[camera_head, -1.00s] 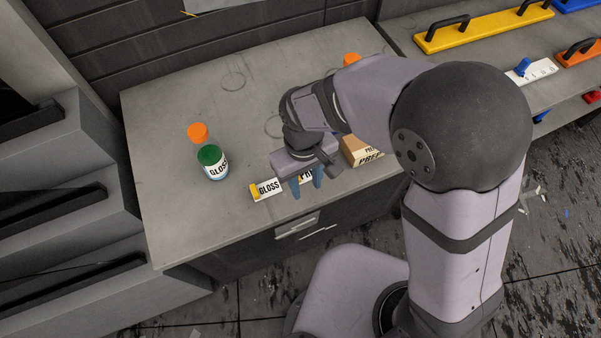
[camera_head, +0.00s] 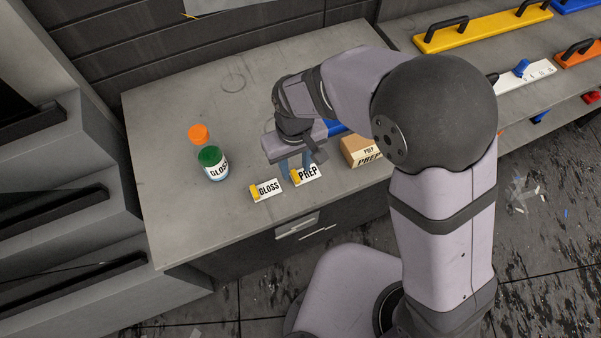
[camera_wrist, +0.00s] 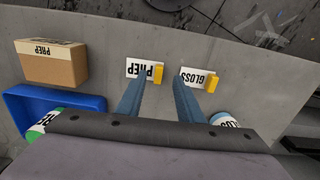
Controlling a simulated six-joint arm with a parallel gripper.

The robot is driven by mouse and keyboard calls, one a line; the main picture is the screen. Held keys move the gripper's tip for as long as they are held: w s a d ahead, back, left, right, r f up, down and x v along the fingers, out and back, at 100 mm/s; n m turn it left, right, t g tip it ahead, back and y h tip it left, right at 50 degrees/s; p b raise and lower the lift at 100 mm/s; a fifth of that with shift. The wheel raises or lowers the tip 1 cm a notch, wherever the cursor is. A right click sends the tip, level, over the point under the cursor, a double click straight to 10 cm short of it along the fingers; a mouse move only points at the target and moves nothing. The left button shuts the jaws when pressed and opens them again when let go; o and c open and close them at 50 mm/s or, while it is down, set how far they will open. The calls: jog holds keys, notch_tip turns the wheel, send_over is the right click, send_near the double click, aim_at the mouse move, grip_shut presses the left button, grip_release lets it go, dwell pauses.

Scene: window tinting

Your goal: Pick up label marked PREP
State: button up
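The white PREP label (camera_head: 308,176) with a yellow tab lies flat near the front edge of the worktop. It also shows in the wrist view (camera_wrist: 138,70). The similar GLOSS label (camera_head: 268,189) lies to its left in the head view and also shows in the wrist view (camera_wrist: 193,76). My gripper (camera_head: 294,168) is above the worktop, just behind the PREP label. Its two blue fingers are apart and empty. In the wrist view my gripper (camera_wrist: 159,82) has its fingertips apart, with the PREP label's yellow tab showing just beyond and between them.
A cardboard PREP box (camera_head: 358,152) stands right of the labels. A blue tray (camera_head: 334,127) is partly hidden behind my gripper. A green-lidded GLOSS jar (camera_head: 217,170) and an orange-topped container (camera_head: 198,134) stand at left. The worktop's left front is clear.

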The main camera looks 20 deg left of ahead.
aim_at(296, 176)
jog(key=shift+w+f+p, duration=0.2)
jog(key=shift+f+p, duration=0.7)
jog(key=shift+f, duration=1.5)
grip_shut()
